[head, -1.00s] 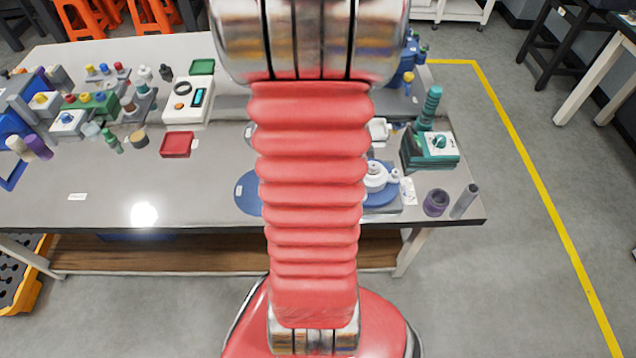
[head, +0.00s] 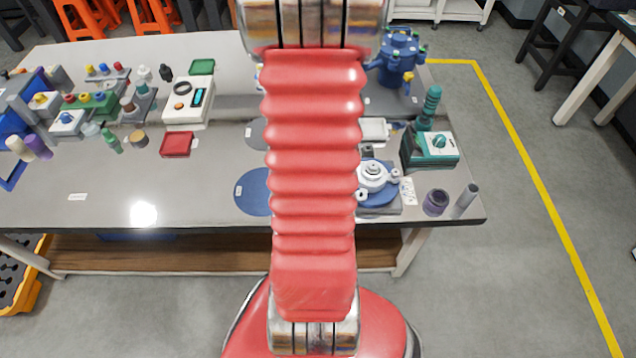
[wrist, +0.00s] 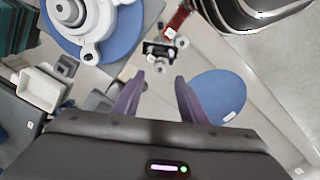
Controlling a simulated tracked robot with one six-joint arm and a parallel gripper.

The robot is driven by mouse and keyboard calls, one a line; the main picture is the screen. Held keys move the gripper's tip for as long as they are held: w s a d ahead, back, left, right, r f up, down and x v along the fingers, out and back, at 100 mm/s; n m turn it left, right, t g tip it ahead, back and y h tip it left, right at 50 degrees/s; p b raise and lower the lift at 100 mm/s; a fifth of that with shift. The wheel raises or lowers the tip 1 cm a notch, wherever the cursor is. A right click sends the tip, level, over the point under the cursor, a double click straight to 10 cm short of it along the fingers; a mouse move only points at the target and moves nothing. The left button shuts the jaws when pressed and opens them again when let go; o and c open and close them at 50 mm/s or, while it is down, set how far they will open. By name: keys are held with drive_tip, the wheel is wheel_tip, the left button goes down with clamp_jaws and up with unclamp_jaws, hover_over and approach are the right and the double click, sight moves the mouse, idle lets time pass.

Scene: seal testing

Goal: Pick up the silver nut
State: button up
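My gripper (wrist: 160,88) shows in the wrist view as two purple fingers, spread apart with nothing between them. It hangs above the bench; in the head view it is hidden behind my arm. Ahead of the fingertips lies a small black fixture (wrist: 158,48) with several small grey, round metallic pieces around it. One grey piece (wrist: 160,66) is just beyond the gap between the fingers. I cannot tell which piece, if any, is the silver nut. In the head view I cannot make out the nut.
A white flanged part (wrist: 98,28) sits on a blue disc, also in the head view (head: 372,176). Another blue disc (wrist: 218,94) lies right of the fingers. A white tray (wrist: 42,88) is at left. A blue pump (head: 398,58) stands at the bench's back right. The bench's front left is mostly clear.

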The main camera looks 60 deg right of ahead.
drive_tip(key=shift+s+f, duration=0.15)
drive_tip(key=shift+f, duration=2.1)
clamp_jaws()
